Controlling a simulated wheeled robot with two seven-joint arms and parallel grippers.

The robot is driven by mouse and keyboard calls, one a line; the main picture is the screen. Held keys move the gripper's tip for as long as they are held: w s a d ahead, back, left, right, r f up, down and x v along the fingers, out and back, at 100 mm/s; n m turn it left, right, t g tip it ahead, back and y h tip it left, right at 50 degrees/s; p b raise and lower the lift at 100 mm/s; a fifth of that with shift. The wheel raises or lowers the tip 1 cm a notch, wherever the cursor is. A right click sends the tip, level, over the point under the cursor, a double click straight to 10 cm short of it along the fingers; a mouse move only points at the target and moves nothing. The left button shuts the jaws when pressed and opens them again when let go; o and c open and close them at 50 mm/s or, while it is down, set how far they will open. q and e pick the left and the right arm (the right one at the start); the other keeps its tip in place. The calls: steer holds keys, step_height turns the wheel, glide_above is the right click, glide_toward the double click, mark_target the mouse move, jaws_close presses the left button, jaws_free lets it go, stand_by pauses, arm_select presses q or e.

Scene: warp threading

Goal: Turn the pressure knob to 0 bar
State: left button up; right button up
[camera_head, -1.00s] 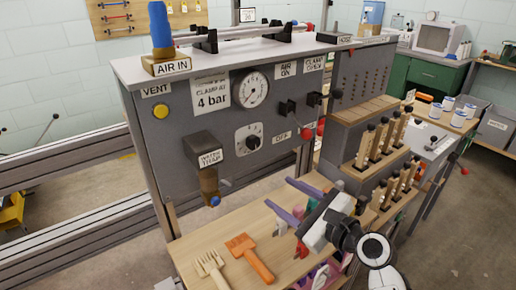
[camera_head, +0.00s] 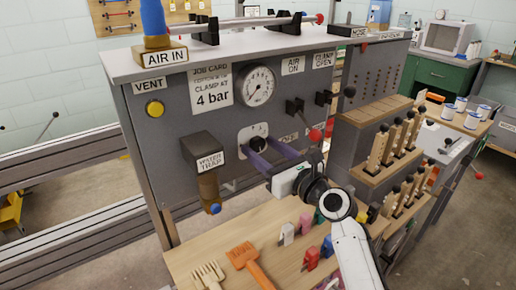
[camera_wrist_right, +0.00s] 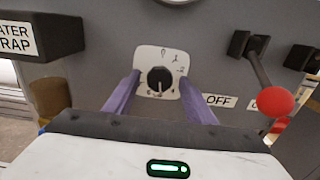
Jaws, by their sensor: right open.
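The pressure knob is a small black round knob on a white dial plate (camera_head: 246,134) on the grey panel. In the right wrist view the knob (camera_wrist_right: 160,80) sits in the middle of its plate, with scale numbers around it. I cannot read its pointer surely. My right gripper (camera_head: 257,147) is open, its two purple fingers pointing at the panel, one on each side of the knob. I cannot tell whether they touch it. The round pressure gauge (camera_head: 257,87) is above; its reading is too small to tell. My left gripper is out of view.
A job card (camera_head: 211,88) reads 4 bar. The water trap box (camera_head: 204,152) juts out left of the knob. A red-ended lever (camera_head: 315,135) stands out to the right.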

steer(key=shift+r, duration=0.1)
steer(key=c, duration=1)
steer(key=shift+c, duration=0.2)
